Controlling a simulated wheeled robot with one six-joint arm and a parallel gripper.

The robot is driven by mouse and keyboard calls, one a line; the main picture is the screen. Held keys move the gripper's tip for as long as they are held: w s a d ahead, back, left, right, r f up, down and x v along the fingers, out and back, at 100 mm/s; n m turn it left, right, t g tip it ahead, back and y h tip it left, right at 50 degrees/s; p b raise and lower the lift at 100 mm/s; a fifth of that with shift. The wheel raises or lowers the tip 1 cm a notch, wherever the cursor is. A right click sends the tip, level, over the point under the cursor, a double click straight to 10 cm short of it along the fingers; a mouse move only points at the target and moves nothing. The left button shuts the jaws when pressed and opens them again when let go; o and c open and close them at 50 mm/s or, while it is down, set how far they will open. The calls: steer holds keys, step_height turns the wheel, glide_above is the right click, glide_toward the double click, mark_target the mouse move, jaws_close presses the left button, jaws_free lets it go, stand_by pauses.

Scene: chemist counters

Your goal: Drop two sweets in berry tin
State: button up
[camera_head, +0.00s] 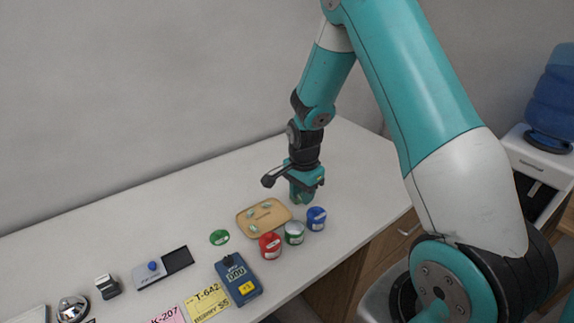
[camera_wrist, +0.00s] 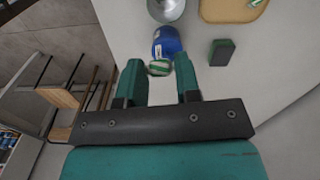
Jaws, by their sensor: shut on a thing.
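My gripper (camera_head: 305,196) is above the counter, just behind the blue tin. In the wrist view its fingers (camera_wrist: 159,76) are shut on a green sweet with a pale band (camera_wrist: 159,68), near the blue tin (camera_wrist: 167,42). In the head view a row holds a red tin (camera_head: 270,246), a green-and-white tin (camera_head: 294,233) and the blue tin (camera_head: 316,219). Their labels are too small to read, so I cannot tell which is the berry tin. A tan tray (camera_head: 244,222) behind them holds several pale green sweets (camera_head: 252,228).
A small dark green block (camera_wrist: 222,52) lies on the counter beside the blue tin. A green disc (camera_head: 220,237), a blue device (camera_head: 238,279), and yellow (camera_head: 208,302) and pink cards lie to the left. The counter's right end is clear.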

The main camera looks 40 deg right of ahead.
steer(key=shift+w+d+r, duration=0.1)
steer(key=shift+w+r, duration=0.05)
steer(key=shift+w, duration=0.15)
steer(key=shift+w+f, duration=0.1)
steer(key=shift+f, duration=0.1)
step_height(320, 180, down, 6)
steer(key=b, duration=0.4)
steer(key=shift+r+b, duration=0.25)
steer(key=shift+b, duration=0.1)
steer(key=o, duration=1)
step_height(320, 180, up, 18)
steer(key=b, duration=0.2)
steer(key=shift+f+b, duration=0.25)
steer(key=shift+b, duration=0.1)
